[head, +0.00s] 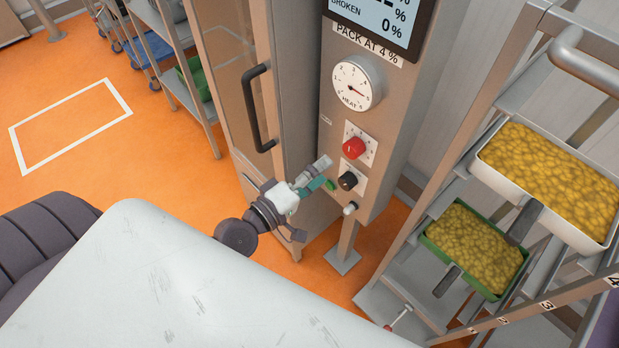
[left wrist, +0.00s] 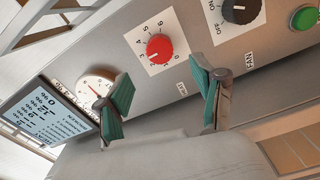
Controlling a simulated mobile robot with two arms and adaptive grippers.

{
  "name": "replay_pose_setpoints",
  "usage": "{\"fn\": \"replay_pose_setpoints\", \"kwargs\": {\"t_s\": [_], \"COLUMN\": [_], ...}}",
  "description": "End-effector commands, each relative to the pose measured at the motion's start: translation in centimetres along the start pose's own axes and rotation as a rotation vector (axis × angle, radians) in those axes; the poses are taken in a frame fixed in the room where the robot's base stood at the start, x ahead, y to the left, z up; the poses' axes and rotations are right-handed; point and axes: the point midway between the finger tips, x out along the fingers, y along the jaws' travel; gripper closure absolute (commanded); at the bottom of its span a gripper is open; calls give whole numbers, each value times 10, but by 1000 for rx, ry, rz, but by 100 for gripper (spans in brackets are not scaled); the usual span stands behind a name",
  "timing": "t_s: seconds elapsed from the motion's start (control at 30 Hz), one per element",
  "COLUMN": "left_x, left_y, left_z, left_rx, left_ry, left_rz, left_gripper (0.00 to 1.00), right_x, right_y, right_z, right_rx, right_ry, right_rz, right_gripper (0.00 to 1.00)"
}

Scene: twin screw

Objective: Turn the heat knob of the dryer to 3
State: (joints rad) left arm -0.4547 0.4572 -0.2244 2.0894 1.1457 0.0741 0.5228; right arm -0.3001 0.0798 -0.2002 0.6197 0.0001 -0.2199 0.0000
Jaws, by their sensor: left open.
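The dryer's red knob (head: 353,148) sits on a white numbered plate below the dial gauge (head: 357,83), whose label begins with HEAT. The red knob also shows in the left wrist view (left wrist: 160,47), beyond and between my fingertips. The number under its pointer is too small to read surely. My left gripper (head: 318,174) is open and empty in front of the panel, lower left of the red knob and apart from it. Its teal-padded fingers are spread in the left wrist view (left wrist: 162,88). My right gripper is not in view.
A black knob (head: 348,181) labelled FAN in the left wrist view and a green button (left wrist: 305,18) are close to the red knob. The dryer door's dark handle (head: 257,108) is to the left. A rack with filled trays (head: 473,250) stands at right. A white surface (head: 150,280) fills the front.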

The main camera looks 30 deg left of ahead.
Motion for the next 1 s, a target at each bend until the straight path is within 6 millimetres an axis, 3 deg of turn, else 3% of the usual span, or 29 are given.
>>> {"fn": "replay_pose_setpoints", "kwargs": {"t_s": [0.1,0.23,0.83,0.93,1.0], "left_x": [-18,-28,-30,-30,-30], "left_y": [-1,0,-1,-18,-46], "left_z": [0,0,0,-1,-3], "left_rx": [3,1,2,38,102], "left_ry": [-3,0,1,4,5], "left_rz": [-3,0,-1,-31,-83], "left_gripper": [32,32,32,32,32], "right_x": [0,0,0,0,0], "right_y": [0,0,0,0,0], "right_z": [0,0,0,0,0], "right_rx": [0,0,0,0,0], "right_ry": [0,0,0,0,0], "right_rz": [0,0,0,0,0], "right_gripper": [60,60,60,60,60]}}
